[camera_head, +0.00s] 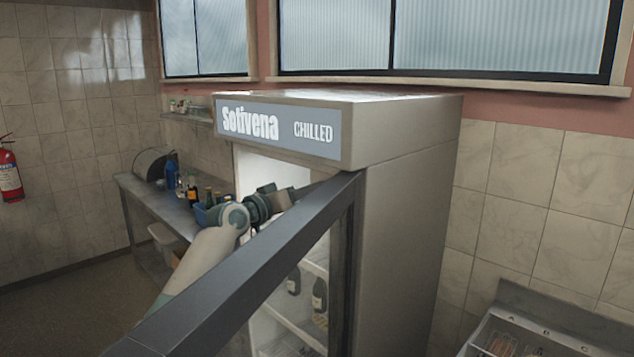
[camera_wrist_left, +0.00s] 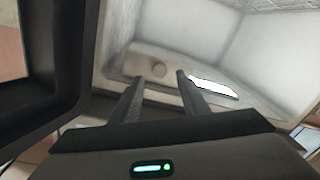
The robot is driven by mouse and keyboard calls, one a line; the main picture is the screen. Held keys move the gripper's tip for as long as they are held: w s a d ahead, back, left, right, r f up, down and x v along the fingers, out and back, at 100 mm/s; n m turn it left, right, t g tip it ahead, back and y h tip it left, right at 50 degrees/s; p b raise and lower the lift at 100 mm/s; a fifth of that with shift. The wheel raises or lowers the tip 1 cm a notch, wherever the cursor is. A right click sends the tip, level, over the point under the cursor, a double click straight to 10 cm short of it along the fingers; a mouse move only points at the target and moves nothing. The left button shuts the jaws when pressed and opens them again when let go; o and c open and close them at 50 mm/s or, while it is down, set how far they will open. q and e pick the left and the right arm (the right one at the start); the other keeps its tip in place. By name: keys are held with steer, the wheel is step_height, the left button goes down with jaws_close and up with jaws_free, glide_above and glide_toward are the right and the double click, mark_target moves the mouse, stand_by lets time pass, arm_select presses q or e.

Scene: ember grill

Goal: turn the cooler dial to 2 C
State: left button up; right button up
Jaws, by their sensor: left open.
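The cooler (camera_head: 408,200) stands in the middle of the head view with its glass door (camera_head: 325,225) swung open toward me. My left arm reaches past the door into the upper part of the cooler; the gripper's fingers are hidden in the head view. The dial appears between and beyond the fingertips, seemingly not touched. Its markings are too small to read. My right gripper is not in view.
The door's dark frame (camera_head: 245,262) crosses close beside my left arm. Bottles (camera_head: 320,296) stand inside the cooler. A side counter (camera_head: 165,205) with bottles is at the left. A labelled steel tray (camera_head: 545,335) is at the lower right.

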arm_select(q)
steer(key=shift+p+x, duration=0.45)
steer(key=shift+x, duration=1.45)
jaws_close()
